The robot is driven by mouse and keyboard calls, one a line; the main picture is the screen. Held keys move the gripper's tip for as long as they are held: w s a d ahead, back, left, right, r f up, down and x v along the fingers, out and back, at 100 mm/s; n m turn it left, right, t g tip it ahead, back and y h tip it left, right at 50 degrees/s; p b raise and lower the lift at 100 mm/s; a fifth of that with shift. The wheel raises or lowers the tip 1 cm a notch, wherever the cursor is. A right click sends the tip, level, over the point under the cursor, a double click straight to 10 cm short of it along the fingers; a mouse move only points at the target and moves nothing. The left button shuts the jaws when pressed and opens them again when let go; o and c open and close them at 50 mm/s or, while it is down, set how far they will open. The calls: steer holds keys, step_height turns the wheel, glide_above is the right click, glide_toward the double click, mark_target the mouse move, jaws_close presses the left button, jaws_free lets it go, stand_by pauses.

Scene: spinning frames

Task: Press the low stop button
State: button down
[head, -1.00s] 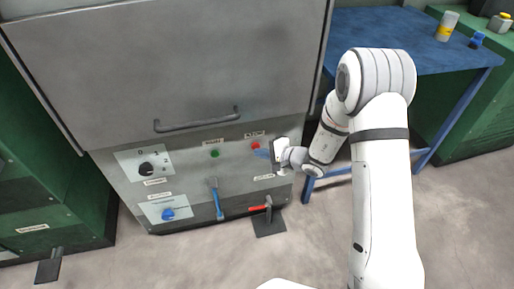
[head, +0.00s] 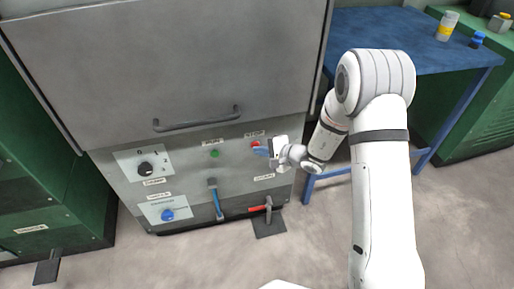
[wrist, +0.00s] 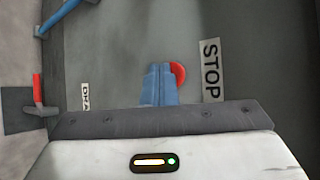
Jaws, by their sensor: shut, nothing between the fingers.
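The red stop button (head: 255,143) is on the upper right of the grey machine's lower panel, under a small label. In the wrist view the red button (wrist: 179,73) shows beside the STOP label (wrist: 210,70), partly hidden behind my blue fingertips. My gripper (head: 262,151) is shut and empty, its blue fingers pointing at the panel just below the button. In the wrist view the gripper (wrist: 158,84) overlaps the button's left side. I cannot tell whether the fingertips touch it.
A green button (head: 215,154) is left of the red one. A blue lever (head: 215,197), a red-handled valve (head: 260,208), a black knob (head: 146,168) and a blue knob (head: 168,214) are on the panel. A door handle (head: 197,119) is above. A blue table (head: 400,40) stands right.

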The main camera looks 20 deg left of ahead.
steer(key=shift+s, duration=0.1)
stand_by(0.3)
steer(key=shift+s+d+b, duration=0.45)
steer(key=shift+s+b, duration=0.2)
steer(key=shift+s, duration=0.05)
steer(key=shift+s+d, duration=0.1)
steer(key=shift+s+d+b, duration=0.4)
steer(key=shift+s, duration=0.3)
steer(key=shift+s+d+b, duration=0.45)
steer(key=shift+s, duration=0.2)
steer(key=shift+s+d+b, duration=0.4)
steer(key=shift+s, duration=0.3)
